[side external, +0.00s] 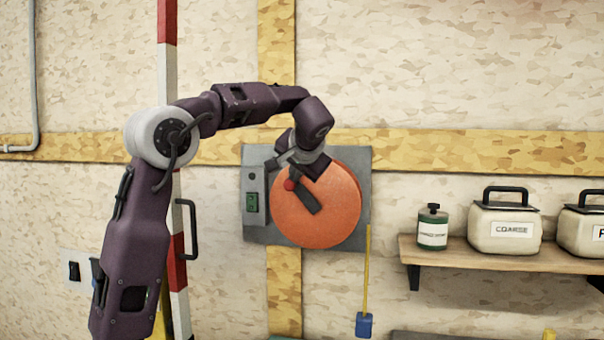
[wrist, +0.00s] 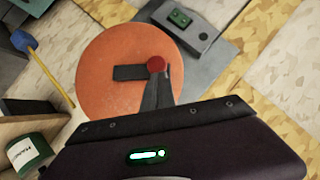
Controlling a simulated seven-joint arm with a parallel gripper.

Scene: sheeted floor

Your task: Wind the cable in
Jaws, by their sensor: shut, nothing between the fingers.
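An orange reel disc (side external: 335,215) is mounted on a grey plate (side external: 258,232) on the wall. A dark crank arm (side external: 307,201) crosses its face and ends in a red knob (side external: 290,184) at the upper left. The disc (wrist: 110,95), crank arm (wrist: 129,72) and knob (wrist: 156,65) also show in the wrist view. My gripper (wrist: 158,84) is shut and empty, its fingertips close by the knob; whether they touch it I cannot tell. A yellow cable (side external: 367,265) hangs from the reel's right side, ending in a blue plug (side external: 364,324).
A green switch (side external: 251,202) sits on the plate left of the disc. A red-and-white pole (side external: 167,70) stands behind my arm.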

